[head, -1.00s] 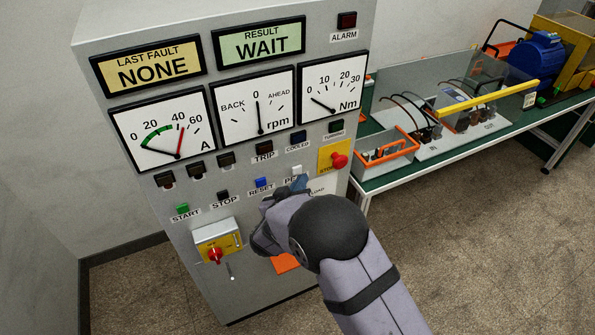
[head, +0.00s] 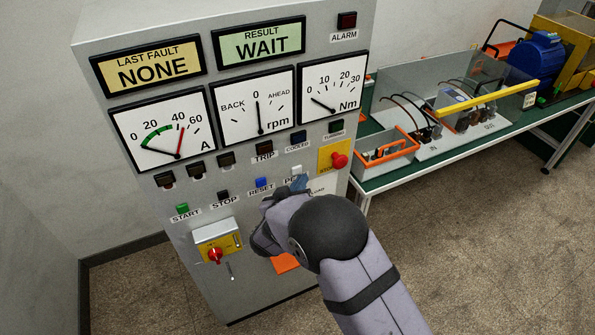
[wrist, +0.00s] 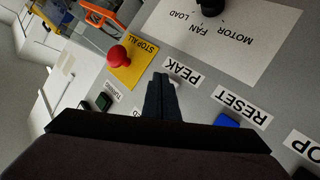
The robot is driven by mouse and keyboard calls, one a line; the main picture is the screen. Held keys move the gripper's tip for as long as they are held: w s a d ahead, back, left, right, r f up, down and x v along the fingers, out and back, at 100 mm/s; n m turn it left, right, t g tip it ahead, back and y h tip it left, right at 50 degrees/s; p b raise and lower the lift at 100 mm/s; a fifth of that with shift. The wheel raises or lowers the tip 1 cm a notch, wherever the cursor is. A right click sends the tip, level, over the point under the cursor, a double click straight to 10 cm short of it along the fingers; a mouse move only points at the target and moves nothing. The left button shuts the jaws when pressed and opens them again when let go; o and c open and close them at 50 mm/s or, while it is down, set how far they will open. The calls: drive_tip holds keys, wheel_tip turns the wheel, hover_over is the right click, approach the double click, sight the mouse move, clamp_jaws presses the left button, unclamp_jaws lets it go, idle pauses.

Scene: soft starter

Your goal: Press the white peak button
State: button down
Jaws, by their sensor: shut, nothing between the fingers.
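The white peak button (head: 297,170) is on the grey panel, above the PEAK label, at the right end of the button row. In the head view my gripper (head: 300,183) is just below it and covers part of its label. My gripper is shut and empty. In the wrist view the closed fingertips (wrist: 160,78) point at the panel by the PEAK label (wrist: 183,71). A small white part of the button (wrist: 174,84) shows beside the fingers; the rest is hidden. I cannot tell whether the fingertips touch it.
The blue reset button (head: 261,183) is left of the peak button. A red stop-all knob (head: 339,160) on a yellow plate is close on the right. The red-handled switch (head: 215,255) is lower left. A bench (head: 385,178) with equipment stands right of the panel.

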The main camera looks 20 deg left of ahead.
drive_tip(key=shift+w+a, duration=0.1)
idle(0.6)
drive_tip(key=shift+w+a, duration=0.2)
drive_tip(key=shift+w, duration=0.05)
drive_tip(key=shift+w+a, duration=0.25)
drive_tip(key=shift+a, duration=0.05)
idle(0.9)
idle(0.4)
drive_tip(key=shift+s+d+p, duration=0.4)
drive_tip(key=shift+s+d, duration=0.15)
drive_tip(key=shift+s, duration=0.05)
drive_tip(key=shift+s+d+p, duration=0.55)
drive_tip(key=shift+s+d, duration=1.2)
drive_tip(key=shift+d, duration=0.05)
